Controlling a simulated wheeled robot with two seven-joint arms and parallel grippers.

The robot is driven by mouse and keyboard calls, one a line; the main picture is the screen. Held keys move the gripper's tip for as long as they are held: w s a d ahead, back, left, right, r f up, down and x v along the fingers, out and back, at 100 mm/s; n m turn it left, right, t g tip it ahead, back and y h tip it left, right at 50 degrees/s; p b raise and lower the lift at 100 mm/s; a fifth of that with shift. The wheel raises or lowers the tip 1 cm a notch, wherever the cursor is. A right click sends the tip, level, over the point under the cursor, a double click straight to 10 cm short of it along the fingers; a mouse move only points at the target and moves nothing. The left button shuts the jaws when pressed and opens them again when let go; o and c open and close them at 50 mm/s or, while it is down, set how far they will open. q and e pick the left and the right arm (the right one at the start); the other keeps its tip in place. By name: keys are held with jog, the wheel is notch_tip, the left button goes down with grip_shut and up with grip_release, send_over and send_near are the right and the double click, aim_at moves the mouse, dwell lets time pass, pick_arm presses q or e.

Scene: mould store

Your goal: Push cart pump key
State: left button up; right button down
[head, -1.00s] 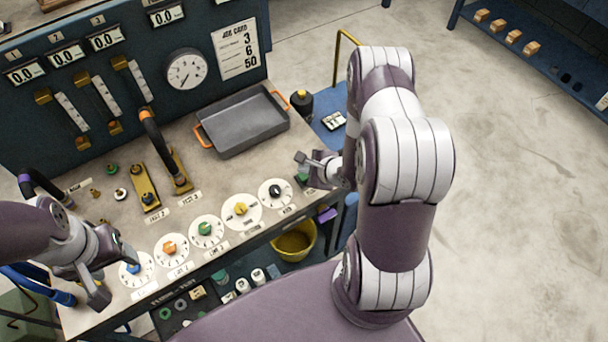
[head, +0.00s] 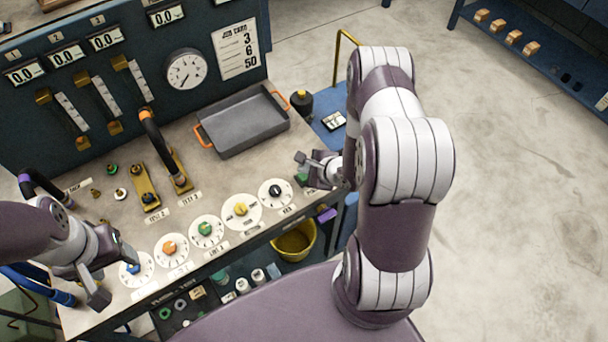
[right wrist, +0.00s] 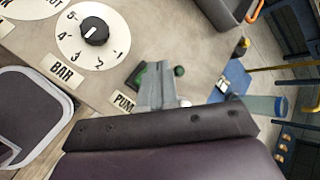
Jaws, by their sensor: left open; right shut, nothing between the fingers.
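The PUMP label (right wrist: 124,102) lies at the bench's right front corner, in the right wrist view. A dark key with a green part (right wrist: 140,77) sits just beyond it, partly hidden by my right gripper (right wrist: 160,72). In the head view a bit of green (head: 302,177) shows just below my right gripper (head: 306,158). This gripper is shut and empty, close over the key. I cannot tell whether it touches the key. My left gripper (head: 114,276) is open and empty over the front left of the bench, near the blue knob (head: 133,268).
The BAR dial (right wrist: 95,32) with a black knob is beside the pump label. A grey tray (head: 243,151) with orange handles lies behind. A blue cart (head: 323,137) with a black bottle (head: 301,102) stands beyond the bench's right end. A yellow bucket (head: 297,243) is below the edge.

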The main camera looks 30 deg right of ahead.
aim_at(306, 178)
jog(key=shift+f, duration=0.45)
jog(key=shift+f+b, duration=0.45)
jog(key=shift+f, duration=0.05)
dwell(0.5)
jog(key=shift+r, duration=0.15)
jog(key=shift+r+p, duration=0.8)
jog(key=shift+p, duration=0.2)
notch_tip(306, 178, up, 6)
jog(key=p, duration=0.6)
